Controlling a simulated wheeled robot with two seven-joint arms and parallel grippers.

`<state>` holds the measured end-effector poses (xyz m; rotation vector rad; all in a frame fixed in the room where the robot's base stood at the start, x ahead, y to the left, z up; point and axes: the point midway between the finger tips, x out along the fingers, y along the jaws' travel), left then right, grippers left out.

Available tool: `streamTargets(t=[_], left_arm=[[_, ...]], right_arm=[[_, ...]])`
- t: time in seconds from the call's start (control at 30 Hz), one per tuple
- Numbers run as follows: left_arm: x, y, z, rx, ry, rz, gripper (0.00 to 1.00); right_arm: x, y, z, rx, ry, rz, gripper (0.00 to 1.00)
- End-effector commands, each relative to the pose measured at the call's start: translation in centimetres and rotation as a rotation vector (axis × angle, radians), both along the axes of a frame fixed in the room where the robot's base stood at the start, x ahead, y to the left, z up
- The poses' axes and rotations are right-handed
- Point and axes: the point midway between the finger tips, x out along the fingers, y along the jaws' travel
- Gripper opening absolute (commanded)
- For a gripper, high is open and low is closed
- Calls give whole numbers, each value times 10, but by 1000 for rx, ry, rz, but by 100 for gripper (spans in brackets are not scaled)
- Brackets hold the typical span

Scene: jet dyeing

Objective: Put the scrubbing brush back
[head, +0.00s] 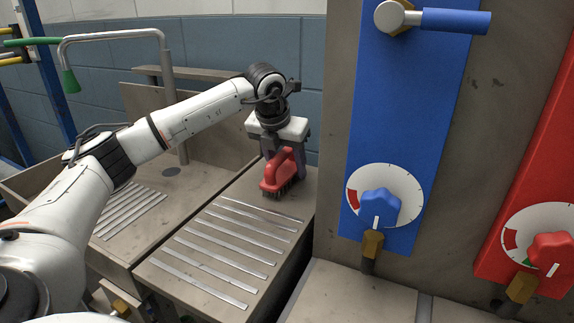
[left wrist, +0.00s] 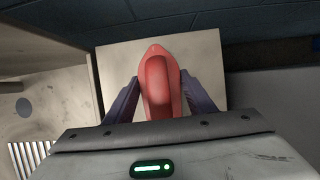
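The red scrubbing brush (head: 279,174) has dark bristles and stands bristles down at the far end of the slatted drainboard (head: 172,266). My left gripper (head: 284,160) points down over it, with its fingers at the brush's handle. In the left wrist view the brush (left wrist: 158,82) lies between the two fingers of my left gripper (left wrist: 155,98). The fingers look close to its sides, but I cannot tell whether they press on it. The bristles appear to be at or just above the board. My right gripper is not in view.
A sink basin (head: 40,190) with a grey tap pipe (head: 110,36) lies to the left. A tall grey panel with blue (head: 408,120) and red (head: 530,190) plates, dials and valves stands close on the right. A tiled wall is behind. The slatted part of the drainboard is clear.

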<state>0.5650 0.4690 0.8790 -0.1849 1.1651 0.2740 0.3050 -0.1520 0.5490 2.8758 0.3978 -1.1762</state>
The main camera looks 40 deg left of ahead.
Motion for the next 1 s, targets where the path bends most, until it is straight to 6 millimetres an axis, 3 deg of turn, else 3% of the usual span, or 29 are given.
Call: streamTargets(t=[0.1,0.47,1.0], left_arm=[[0,0,0,0,0,0,67],[-1,-1,6,0,-1,-1,67],[-37,-12,99,0,-3,-1,67]], right_arm=[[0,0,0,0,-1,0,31],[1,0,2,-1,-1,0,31],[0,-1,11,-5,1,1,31]])
